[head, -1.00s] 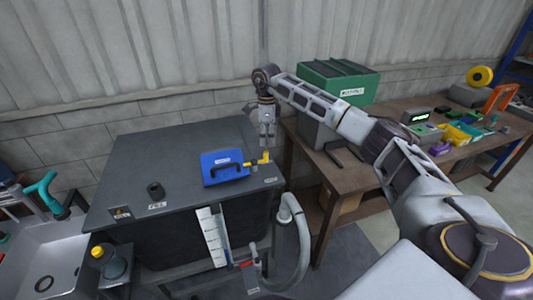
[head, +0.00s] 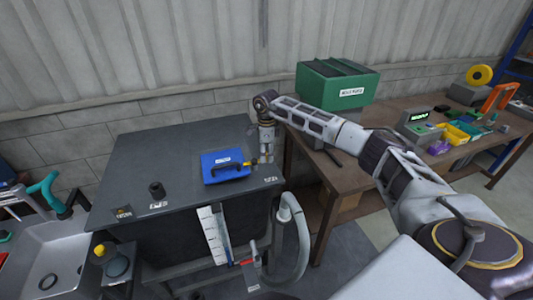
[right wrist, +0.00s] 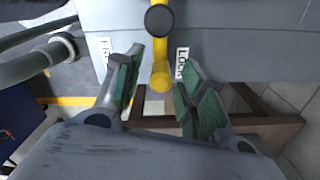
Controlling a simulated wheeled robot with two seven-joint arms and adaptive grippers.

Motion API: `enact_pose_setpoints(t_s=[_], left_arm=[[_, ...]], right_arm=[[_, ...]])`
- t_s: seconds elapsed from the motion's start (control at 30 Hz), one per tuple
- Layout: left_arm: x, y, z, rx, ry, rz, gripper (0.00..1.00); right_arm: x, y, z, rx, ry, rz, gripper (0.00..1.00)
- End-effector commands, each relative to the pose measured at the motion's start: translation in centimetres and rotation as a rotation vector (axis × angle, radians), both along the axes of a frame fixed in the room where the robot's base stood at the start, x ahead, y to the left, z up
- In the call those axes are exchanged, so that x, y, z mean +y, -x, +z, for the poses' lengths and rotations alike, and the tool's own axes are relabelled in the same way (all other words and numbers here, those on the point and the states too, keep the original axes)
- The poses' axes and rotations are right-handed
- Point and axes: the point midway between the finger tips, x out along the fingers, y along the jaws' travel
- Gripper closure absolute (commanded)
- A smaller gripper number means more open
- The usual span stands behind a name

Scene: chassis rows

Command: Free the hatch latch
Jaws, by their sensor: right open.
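The blue hatch (head: 224,166) with its black handle lies on the dark tank top (head: 190,155). Its yellow latch (head: 253,163) is at the hatch's right side, partly hidden by my right gripper (head: 267,157). In the right wrist view the yellow latch (right wrist: 161,74) has a dark round pivot. It stands closer to the LOCK label (right wrist: 182,63) than to the FREE label (right wrist: 107,50). My right gripper (right wrist: 159,72) is open, with its green-padded fingers on either side of the latch's end. I cannot tell whether they touch it. My left gripper is out of view.
A black knob (head: 157,190) stands on the tank top at left. A grey hose (head: 296,235) and a white gauge strip (head: 213,234) are at the tank's front. A wooden bench (head: 385,118) at right carries a green box (head: 338,84) and several small bins.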

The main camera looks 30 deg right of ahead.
Motion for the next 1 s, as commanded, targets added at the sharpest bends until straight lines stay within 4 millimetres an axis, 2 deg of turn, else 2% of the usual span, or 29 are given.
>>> enact_pose_setpoints(t_s=[0.1,0.4,0.77,1.0], left_arm=[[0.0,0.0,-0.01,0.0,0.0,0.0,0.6],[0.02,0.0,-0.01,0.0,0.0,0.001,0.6],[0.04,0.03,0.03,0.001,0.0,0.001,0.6],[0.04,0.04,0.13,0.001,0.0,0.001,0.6]], right_arm=[[0.0,0.0,0.01,0.0,0.0,0.0,0.62],[-0.01,0.01,0.04,0.0,0.0,0.0,1.0],[0.01,0.12,0.06,0.0,0.0,-0.02,1.0],[0.09,0.49,0.08,0.0,0.0,-0.095,1.0]])
